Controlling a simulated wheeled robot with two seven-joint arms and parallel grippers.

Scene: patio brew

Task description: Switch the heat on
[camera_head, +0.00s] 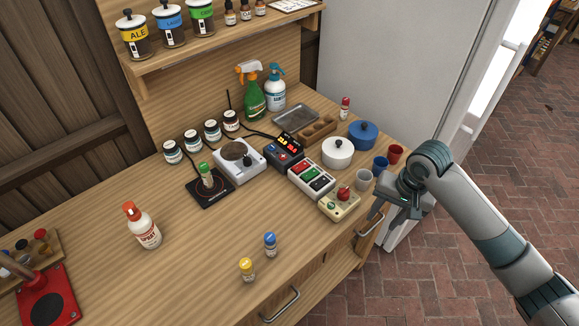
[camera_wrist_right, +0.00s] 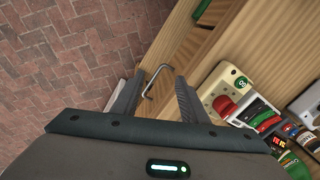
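A cream control box (camera_head: 351,209) with a red knob (camera_head: 343,193) and a green round mark sits near the right front edge of the bench. It also shows in the right wrist view (camera_wrist_right: 211,89), right of the fingers. My left gripper is out of view.
Grey (camera_head: 364,180), blue (camera_head: 380,163) and red (camera_head: 396,153) cups stand close to my right gripper. A white pot (camera_head: 338,152) and a blue pot (camera_head: 363,135) are behind. The bench's left middle is mostly clear.

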